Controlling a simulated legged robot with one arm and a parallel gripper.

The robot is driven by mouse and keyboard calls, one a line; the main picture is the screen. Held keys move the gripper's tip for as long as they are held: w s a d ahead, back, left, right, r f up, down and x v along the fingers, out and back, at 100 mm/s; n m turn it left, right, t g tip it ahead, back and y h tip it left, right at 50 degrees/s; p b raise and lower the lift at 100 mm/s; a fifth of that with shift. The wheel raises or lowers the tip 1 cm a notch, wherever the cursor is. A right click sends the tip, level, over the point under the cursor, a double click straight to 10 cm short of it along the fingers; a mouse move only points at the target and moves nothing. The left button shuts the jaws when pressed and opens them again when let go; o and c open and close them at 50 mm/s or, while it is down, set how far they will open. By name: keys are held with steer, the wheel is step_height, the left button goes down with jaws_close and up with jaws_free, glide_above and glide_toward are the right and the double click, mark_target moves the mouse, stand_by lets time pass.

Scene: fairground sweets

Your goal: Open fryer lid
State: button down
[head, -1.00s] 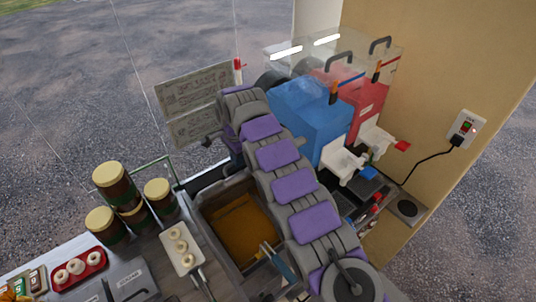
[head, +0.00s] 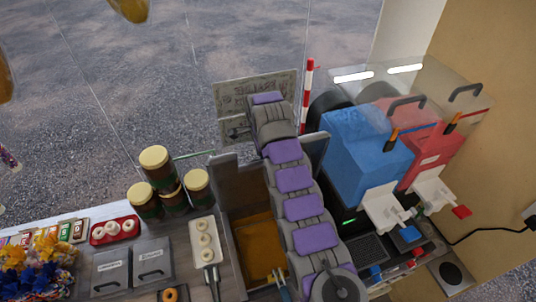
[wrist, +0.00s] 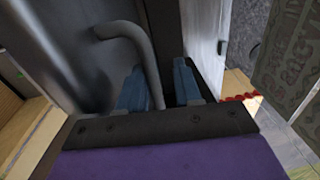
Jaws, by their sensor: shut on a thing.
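The fryer (head: 228,262) is open at the top, and golden-brown oil shows inside it. Its grey metal lid (head: 236,182) stands roughly upright at the far side, partly hidden behind my arm. In the wrist view the lid (wrist: 55,45) is a dark grey panel with a curved grey bar handle (wrist: 135,40). My gripper (wrist: 158,88) has its two blue fingers on either side of the lower end of this handle and is shut on it. In the head view my arm hides the gripper's fingertips.
A sign (head: 235,95) and striped post (head: 307,90) are beyond.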

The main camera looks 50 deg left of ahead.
steer(key=shift+a+f, duration=0.2)
steer(key=shift+f, duration=0.6)
steer(key=c, duration=1.2)
jaws_free()
steer(key=shift+o, duration=0.4)
steer(key=shift+w+a+f, duration=0.1)
steer(key=shift+a, duration=0.1)
steer(key=shift+w+a+r, duration=0.3)
steer(key=shift+w+r, duration=0.1)
steer(key=shift+r, duration=0.1)
